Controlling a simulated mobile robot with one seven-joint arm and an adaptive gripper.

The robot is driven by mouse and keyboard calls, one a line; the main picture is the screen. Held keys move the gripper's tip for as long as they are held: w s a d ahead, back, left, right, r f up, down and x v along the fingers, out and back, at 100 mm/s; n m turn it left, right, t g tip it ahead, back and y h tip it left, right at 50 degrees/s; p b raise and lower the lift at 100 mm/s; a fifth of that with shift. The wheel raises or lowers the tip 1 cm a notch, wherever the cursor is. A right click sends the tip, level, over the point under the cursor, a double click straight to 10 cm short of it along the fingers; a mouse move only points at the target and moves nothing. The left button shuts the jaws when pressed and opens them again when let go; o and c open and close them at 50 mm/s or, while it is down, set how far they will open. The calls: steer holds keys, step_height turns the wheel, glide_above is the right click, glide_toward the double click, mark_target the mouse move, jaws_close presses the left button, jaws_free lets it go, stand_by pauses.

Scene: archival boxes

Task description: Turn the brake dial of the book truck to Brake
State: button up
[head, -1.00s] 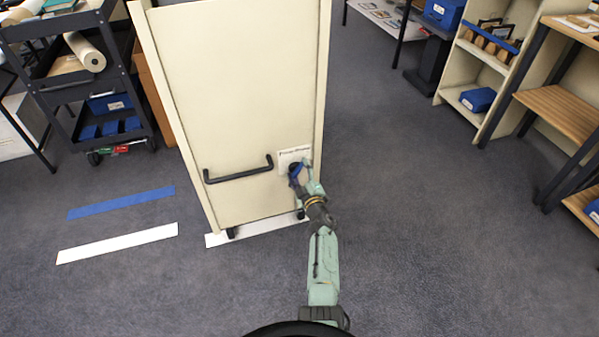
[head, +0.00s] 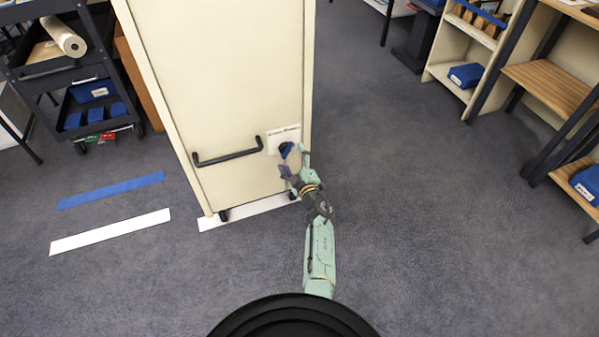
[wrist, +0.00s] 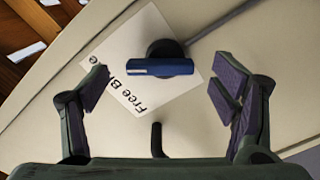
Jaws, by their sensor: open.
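The cream book truck (head: 215,80) stands upright with its end panel facing me. Its brake dial (head: 286,149) is a blue bar on a round black base, low on the right of the panel. In the wrist view the dial's bar (wrist: 160,67) lies level, slanting across the text line of the white label (wrist: 120,85). My gripper (head: 295,163) is open and empty, just in front of the dial. In the wrist view the bar sits between and beyond the fingers, apart from both.
A black handle (head: 228,156) juts from the panel left of the dial. Blue (head: 110,190) and white (head: 110,231) floor strips lie to the left. A dark cart (head: 70,70) stands at far left, wooden shelves (head: 560,95) at right. The carpet between is clear.

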steer(key=v, duration=0.8)
steer(key=shift+s, duration=0.2)
steer(key=shift+r, duration=0.15)
